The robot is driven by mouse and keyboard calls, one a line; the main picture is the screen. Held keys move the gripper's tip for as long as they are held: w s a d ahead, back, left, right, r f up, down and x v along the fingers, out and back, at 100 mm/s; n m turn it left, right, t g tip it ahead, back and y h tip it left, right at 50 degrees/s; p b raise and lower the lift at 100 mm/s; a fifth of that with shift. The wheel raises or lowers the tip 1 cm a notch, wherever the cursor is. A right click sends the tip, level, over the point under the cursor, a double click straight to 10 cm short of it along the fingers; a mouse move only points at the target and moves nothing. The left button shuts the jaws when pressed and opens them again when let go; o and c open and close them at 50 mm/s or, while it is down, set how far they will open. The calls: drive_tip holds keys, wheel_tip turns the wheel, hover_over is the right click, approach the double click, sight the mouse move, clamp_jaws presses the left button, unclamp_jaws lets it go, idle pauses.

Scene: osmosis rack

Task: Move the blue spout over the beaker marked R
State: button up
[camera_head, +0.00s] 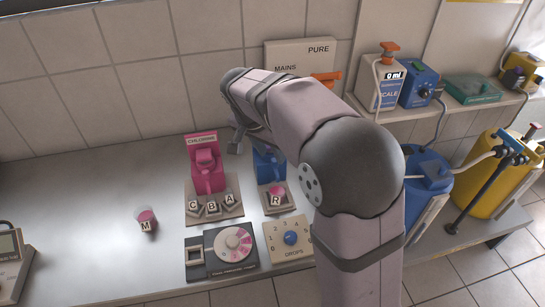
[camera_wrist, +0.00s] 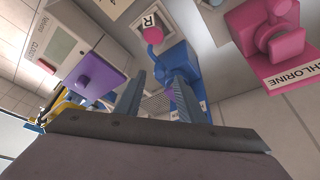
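The blue spout (camera_head: 266,163) stands on the bench behind the beaker marked R (camera_head: 277,197), which holds pink liquid. My arm partly covers the spout in the head view. In the wrist view the blue spout (camera_wrist: 178,62) lies just beyond my fingers, with the R beaker (camera_wrist: 153,35) past it. My gripper (camera_wrist: 160,88) is open, its two fingers apart with part of the blue spout showing between them. I cannot tell whether a finger touches it. In the head view my gripper (camera_head: 236,142) is small, behind and left of the spout.
The pink chlorine spout (camera_head: 206,165) stands to the left, with beakers C, B and A (camera_head: 212,207) before it. Beaker M (camera_head: 147,222) is farther left. A dial unit (camera_head: 232,245) and a drops panel (camera_head: 290,239) lie in front.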

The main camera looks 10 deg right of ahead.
drive_tip(key=shift+v, duration=1.9)
drive_tip(key=s+d+f+n+g+y, duration=0.1)
drive_tip(key=s+f+n, duration=0.3)
drive_tip(key=s+f, duration=0.3)
drive_tip(key=s+d+f+n+g+y+p, duration=0.1)
drive_tip(key=s+f+n, duration=0.4)
drive_tip(key=s, duration=1.1)
wheel_tip(320, 180, down, 3)
drive_tip(key=shift+s+d+f+g+y, duration=0.15)
drive_tip(key=shift+d+g+y, duration=0.2)
drive_tip(key=shift+g+y, duration=0.2)
